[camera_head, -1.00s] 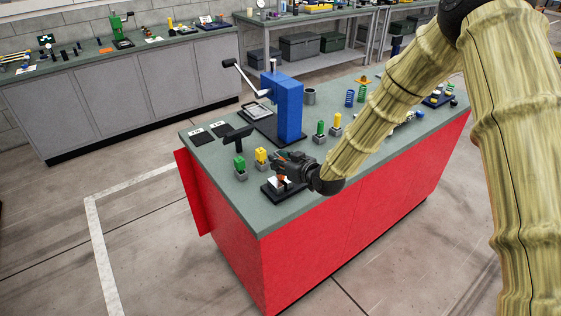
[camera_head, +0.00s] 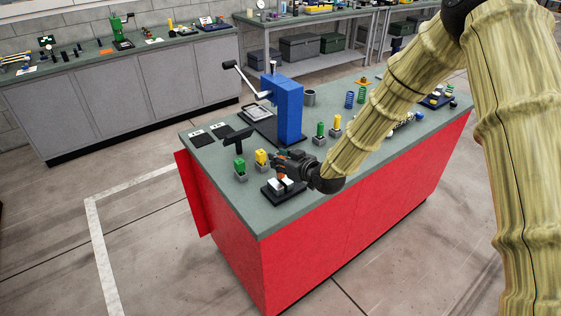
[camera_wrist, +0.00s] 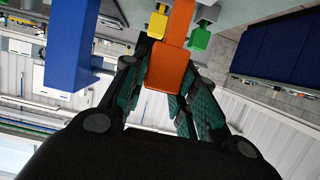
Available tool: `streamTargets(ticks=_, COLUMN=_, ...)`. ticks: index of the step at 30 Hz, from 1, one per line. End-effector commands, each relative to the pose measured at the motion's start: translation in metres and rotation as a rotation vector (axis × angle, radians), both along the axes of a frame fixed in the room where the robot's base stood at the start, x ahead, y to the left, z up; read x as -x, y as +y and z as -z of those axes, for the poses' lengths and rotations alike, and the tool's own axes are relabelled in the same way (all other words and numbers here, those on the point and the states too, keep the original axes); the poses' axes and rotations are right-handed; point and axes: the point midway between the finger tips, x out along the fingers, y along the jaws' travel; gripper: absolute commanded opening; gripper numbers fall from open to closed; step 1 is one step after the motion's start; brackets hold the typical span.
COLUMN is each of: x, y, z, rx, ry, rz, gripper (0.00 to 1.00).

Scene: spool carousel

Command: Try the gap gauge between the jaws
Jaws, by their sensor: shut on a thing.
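My gripper (camera_head: 279,163) is shut on an orange gap gauge, a flat orange bar that shows between the fingers (camera_wrist: 168,88) in the wrist view (camera_wrist: 171,42). In the head view only a small orange part (camera_head: 281,176) shows below the fingers. Beneath it a small fixture with a pale top (camera_head: 283,186) stands on a black base (camera_head: 272,194) near the bench's front edge. I take this fixture for the jaws. The gauge's lower end is close to it, but I cannot tell whether it sits between the jaws or above them.
A green piece (camera_head: 239,163) and a yellow piece (camera_head: 261,156) stand in grey holders just left of my gripper. A blue press (camera_head: 289,108) with a long lever stands behind. Another green piece (camera_head: 320,130) and yellow piece (camera_head: 337,122) stand to the right on the red bench (camera_head: 325,235).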

Motion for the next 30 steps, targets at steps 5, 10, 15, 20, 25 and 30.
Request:
streamTargets(ticks=5, x=0.0, y=0.0, z=-0.01, rx=-0.001, ry=-0.001, rz=0.0, gripper=0.09)
streamTargets(ticks=10, x=0.0, y=0.0, z=-0.017, rx=0.0, ry=0.0, rz=0.0, gripper=0.09)
streamTargets(ticks=15, x=0.0, y=0.0, z=-0.025, rx=-0.001, ry=-0.001, rz=0.0, gripper=0.09)
streamTargets(ticks=20, x=0.0, y=0.0, z=-0.033, rx=-0.001, ry=-0.001, rz=0.0, gripper=0.09)
streamTargets(ticks=25, x=0.0, y=0.0, z=-0.04, rx=-0.001, ry=-0.001, rz=0.0, gripper=0.09)
streamTargets(ticks=30, x=0.0, y=0.0, z=-0.048, rx=-0.001, ry=-0.002, rz=0.0, gripper=0.09)
